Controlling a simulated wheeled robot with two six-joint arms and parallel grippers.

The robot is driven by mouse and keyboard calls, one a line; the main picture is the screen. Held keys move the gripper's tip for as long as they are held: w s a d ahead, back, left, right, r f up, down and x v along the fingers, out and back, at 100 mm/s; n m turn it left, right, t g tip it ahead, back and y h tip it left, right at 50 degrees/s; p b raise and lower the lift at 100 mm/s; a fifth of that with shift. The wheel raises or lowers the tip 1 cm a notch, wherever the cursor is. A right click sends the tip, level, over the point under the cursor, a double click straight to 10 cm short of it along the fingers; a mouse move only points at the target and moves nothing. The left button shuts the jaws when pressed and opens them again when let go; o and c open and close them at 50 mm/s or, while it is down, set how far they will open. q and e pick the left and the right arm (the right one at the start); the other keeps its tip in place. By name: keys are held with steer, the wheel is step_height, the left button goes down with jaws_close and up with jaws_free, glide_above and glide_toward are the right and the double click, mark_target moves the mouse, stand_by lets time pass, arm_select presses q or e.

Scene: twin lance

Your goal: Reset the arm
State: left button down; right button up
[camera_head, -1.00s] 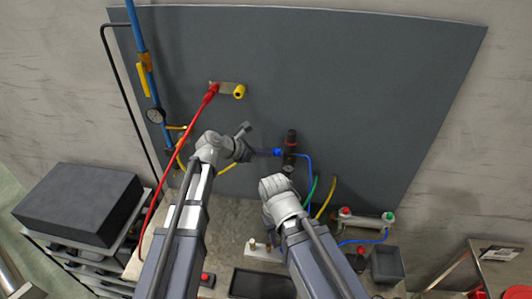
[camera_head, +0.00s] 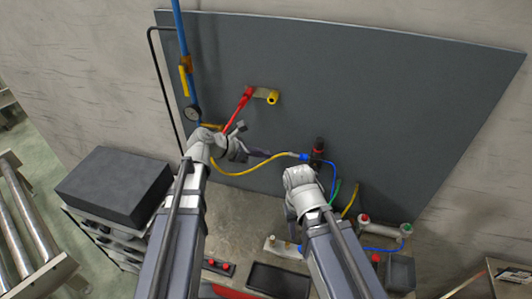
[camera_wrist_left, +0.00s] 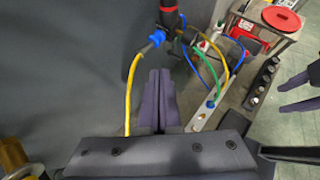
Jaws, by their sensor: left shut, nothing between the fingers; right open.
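My left gripper (camera_head: 257,153) is in front of the grey panel, its fingers pointing right; it is shut and empty. In the left wrist view its closed fingers (camera_wrist_left: 158,98) stand beside a yellow hose (camera_wrist_left: 130,85), apart from it. That hose (camera_head: 245,170) runs to a blue fitting (camera_head: 303,157) on a dark regulator (camera_head: 317,150) with a red band. My right arm reaches up below the regulator; its fingers are mostly hidden in the head view. In the left wrist view, my right gripper (camera_wrist_left: 282,98) is open and empty at the right edge.
A black box (camera_head: 115,185) sits on a rack. Blue and green hoses and a manifold (camera_head: 385,228) are at lower right. The upper panel (camera_head: 400,90) is clear.

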arm_select(q)
steer(key=shift+f, duration=0.1)
steer(key=s+f+m+g+y+b, duration=0.2)
steer(key=s+f+m+b, duration=0.5)
steer(key=f, duration=0.4)
steer(key=s+f+m+g+y+b, duration=0.2)
steer(key=s+f+m+y+b, duration=0.3)
steer(key=f+m+b, duration=0.3)
steer(key=s+f+m+g+y+b, duration=0.2)
steer(key=s+f+m+y+b, duration=0.2)
steer(key=s+f+m+b, duration=0.4)
step_height(320, 180, down, 6)
steer(key=m, duration=0.5)
steer(key=shift+s+d+b, duration=0.25)
steer(key=shift+s+b, duration=0.05)
steer(key=shift+b, duration=0.05)
arm_select(e)
step_height(320, 180, down, 24)
steer(key=shift+r, duration=0.15)
steer(key=shift+o, duration=0.3)
